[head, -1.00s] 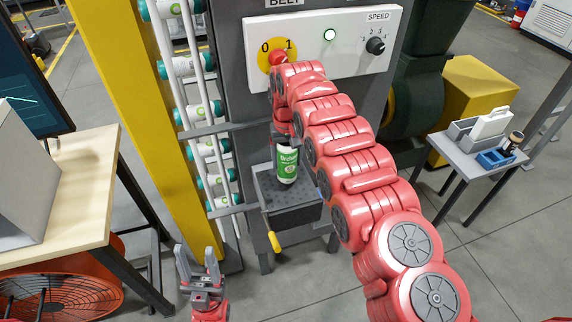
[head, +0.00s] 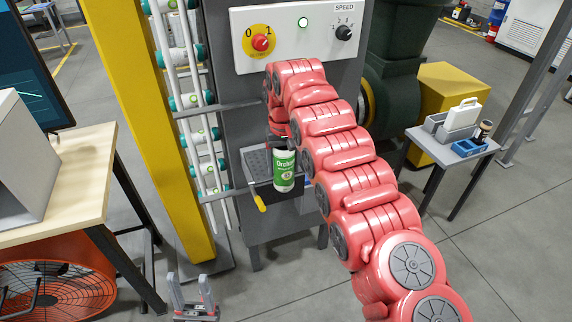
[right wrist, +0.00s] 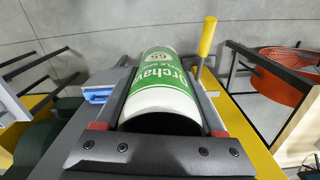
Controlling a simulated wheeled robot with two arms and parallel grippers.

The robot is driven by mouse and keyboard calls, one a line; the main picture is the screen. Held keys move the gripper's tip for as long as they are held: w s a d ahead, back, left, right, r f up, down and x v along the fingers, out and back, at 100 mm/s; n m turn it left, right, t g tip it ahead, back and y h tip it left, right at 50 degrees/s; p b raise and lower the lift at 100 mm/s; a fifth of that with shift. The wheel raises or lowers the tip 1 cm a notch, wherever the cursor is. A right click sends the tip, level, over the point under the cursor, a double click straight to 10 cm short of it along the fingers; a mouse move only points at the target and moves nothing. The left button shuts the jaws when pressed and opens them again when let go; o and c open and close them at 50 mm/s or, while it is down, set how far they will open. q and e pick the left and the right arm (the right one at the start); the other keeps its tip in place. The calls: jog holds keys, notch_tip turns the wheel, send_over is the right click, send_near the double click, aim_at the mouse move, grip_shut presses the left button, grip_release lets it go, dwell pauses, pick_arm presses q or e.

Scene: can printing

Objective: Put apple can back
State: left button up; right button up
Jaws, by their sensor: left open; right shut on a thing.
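The can is green and white with a printed "Orchard" label (head: 285,172). In the head view it hangs upright below my right gripper (head: 279,146), in front of the dark grey tray of the machine. In the right wrist view the can (right wrist: 165,85) lies between the two fingers of the right gripper (right wrist: 165,118), which are shut on it. My left gripper (head: 191,295) is open and empty at the bottom of the head view, with its fingers pointing up. The can's top is partly hidden by the right gripper.
A perforated tray (head: 257,160) with a yellow handle (head: 257,197) is behind the can. The control panel (head: 290,38) is above. Several cans sit in the rack (head: 185,101) at left. A wooden table (head: 62,187) stands left.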

aim_at(287, 178)
jog(key=shift+w+a+f, duration=0.1)
jog(key=shift+w+f, duration=0.25)
jog(key=shift+f, duration=0.2)
jog(key=shift+w+a+f, duration=0.1)
jog(key=shift+w+f, duration=0.2)
jog(key=shift+f, duration=0.2)
jog(key=shift+w+f, duration=0.15)
jog(key=shift+f, duration=0.25)
jog(key=shift+s+d+f+m, duration=0.2)
jog(key=shift+s+d+m, duration=0.1)
jog(key=shift+w+f, duration=0.15)
jog(key=shift+f, duration=0.25)
jog(key=shift+w+d+f+m, duration=0.1)
jog(key=shift+f+m, duration=0.2)
jog(key=shift+f, duration=0.55)
jog(key=shift+d+f, duration=0.2)
jog(key=shift+f, duration=0.05)
